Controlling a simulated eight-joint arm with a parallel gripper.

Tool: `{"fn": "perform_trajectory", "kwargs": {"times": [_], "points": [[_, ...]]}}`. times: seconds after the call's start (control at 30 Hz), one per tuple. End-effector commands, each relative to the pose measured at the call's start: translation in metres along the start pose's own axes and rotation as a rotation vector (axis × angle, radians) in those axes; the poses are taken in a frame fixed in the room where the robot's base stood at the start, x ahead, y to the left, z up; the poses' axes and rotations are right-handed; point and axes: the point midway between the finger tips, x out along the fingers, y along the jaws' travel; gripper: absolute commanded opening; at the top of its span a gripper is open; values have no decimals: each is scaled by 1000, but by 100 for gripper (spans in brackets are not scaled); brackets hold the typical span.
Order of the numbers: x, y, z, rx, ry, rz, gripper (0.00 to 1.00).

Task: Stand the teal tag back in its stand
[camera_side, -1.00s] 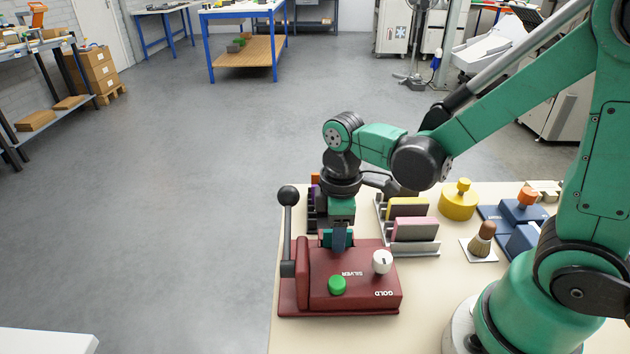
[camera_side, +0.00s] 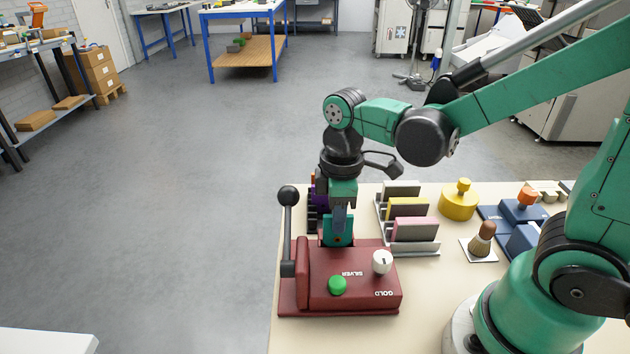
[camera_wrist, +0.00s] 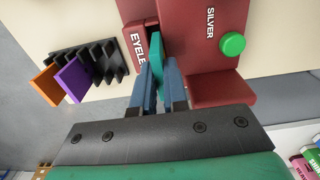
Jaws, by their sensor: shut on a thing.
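My gripper (camera_side: 340,212) points down over the red machine, with its blue fingers shut on the teal tag (camera_side: 338,232). The tag is upright. Its lower edge is at the back of the machine; I cannot tell whether it is clear of it. In the wrist view the tag (camera_wrist: 156,52) shows edge-on between the fingertips (camera_wrist: 158,68). A black slotted stand (camera_wrist: 112,56) there holds an orange tag (camera_wrist: 42,87) and a purple tag (camera_wrist: 72,80); several slots are empty. In the side view my gripper partly hides this stand.
The red machine (camera_side: 320,300) has a black-knobbed lever (camera_side: 288,235) at left, a green button (camera_side: 337,285) and a white knob (camera_side: 382,262). A metal rack (camera_side: 415,248) with pink and yellow pieces stands right of my gripper.

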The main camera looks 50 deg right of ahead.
Motion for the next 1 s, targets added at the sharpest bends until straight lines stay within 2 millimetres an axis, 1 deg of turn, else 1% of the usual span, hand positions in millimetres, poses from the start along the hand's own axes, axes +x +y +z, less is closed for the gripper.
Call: {"fn": "perform_trajectory", "kwargs": {"times": [0.3,0.5,0.87,0.97,1.0], "points": [[-28,0,0,0,0,0,0],[-42,0,0,0,0,0,0],[-45,1,0,0,0,0,0],[-45,10,-3,3,0,0,0],[-45,17,-5,4,0,0,0]]}}
